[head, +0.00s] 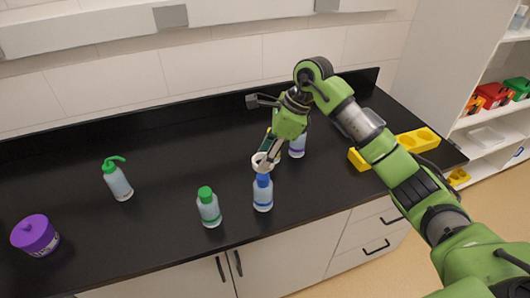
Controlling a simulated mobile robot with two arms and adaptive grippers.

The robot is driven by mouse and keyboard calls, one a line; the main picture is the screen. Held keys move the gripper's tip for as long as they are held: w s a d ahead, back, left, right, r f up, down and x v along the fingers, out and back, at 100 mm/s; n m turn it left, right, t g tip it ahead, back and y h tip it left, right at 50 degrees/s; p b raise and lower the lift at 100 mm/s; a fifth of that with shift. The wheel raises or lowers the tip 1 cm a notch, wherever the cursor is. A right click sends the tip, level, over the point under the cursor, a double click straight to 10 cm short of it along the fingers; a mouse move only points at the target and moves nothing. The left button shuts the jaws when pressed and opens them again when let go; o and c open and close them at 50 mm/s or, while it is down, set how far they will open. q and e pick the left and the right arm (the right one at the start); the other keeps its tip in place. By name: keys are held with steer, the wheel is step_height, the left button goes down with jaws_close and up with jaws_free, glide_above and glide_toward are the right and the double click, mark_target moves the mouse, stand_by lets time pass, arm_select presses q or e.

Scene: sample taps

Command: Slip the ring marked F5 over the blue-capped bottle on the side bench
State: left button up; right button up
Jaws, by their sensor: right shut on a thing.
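The blue-capped bottle (262,198) stands upright near the front edge of the black bench (160,165). My right gripper (265,163) points down just above and behind its blue cap. It is shut on a small whitish ring (257,161), which is partly hidden by the fingers. The marking on the ring is too small to read. The ring appears close to the cap, and I cannot tell whether they touch. The ring does not show around the bottle's body. My left gripper is out of view.
A green-capped bottle (209,209) stands close left. A bottle (297,147), its cap hidden, stands behind my right gripper. A green-topped wash bottle (118,182) and purple-lidded jar (36,236) are further left. A yellow holder (418,140) lies right, partly behind my arm.

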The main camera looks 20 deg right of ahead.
mark_target(261, 176)
step_height(261, 176, down, 2)
steer(key=shift+w+f+b, duration=0.1)
steer(key=shift+f+b, duration=0.15)
steer(key=shift+b, duration=0.25)
steer(key=shift+f+b, duration=0.65)
steer(key=shift+f, duration=0.05)
steer(key=shift+f+b, duration=0.8)
steer(key=shift+f, duration=0.1)
steer(key=o, duration=0.9)
steer(key=shift+o, duration=0.2)
steer(key=shift+r, duration=0.15)
